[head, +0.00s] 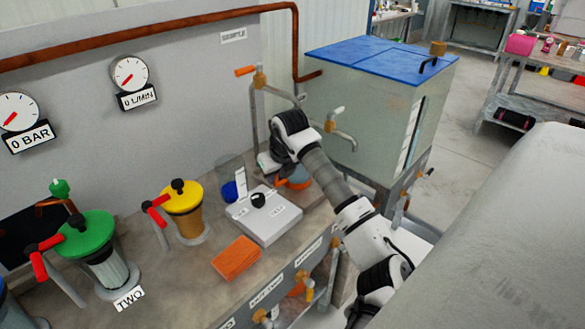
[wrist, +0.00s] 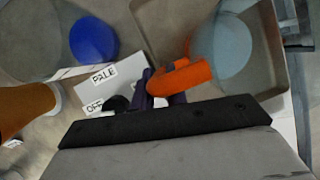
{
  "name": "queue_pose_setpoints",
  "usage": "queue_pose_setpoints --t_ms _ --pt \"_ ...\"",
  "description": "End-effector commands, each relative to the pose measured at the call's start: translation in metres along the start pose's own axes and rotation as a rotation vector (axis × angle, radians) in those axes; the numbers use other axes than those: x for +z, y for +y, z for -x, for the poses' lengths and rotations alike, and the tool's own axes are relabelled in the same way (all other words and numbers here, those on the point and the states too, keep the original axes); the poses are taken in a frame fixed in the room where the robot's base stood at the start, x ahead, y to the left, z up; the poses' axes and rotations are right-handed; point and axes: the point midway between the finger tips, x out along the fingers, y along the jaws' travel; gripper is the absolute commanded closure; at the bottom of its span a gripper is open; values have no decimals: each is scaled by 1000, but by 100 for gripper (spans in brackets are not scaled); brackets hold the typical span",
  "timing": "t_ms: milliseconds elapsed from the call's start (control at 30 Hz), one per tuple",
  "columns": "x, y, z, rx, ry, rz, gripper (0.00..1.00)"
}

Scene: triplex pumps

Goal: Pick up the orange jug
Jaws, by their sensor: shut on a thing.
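The orange jug (head: 298,182) is at the back right of the bench in the head view, partly hidden behind my arm. In the wrist view, its orange handle (wrist: 186,76) curves in from a round, bluish, see-through shape (wrist: 224,46) that appears to be its body. My gripper (wrist: 160,88) has its dark fingers at the near end of the handle and is shut on it. In the head view, my gripper (head: 272,163) reaches down beside the jug; its fingertips are hidden there. I cannot tell whether the jug's base touches the surface below.
A white switch box (head: 273,222) and a clear cylinder with a blue disc (head: 229,191) stand left of the jug. A tap (head: 340,132) is close to my arm. The blue-lidded tank (head: 360,95) blocks the right. An orange sponge (head: 236,258) lies in front.

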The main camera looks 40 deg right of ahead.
Motion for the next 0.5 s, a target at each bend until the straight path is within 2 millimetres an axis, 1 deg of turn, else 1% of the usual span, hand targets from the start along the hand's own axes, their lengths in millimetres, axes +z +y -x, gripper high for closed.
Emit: queue_pose_setpoints --t_ms 500 --pt "2 -1 4 -2 -2 1 100"
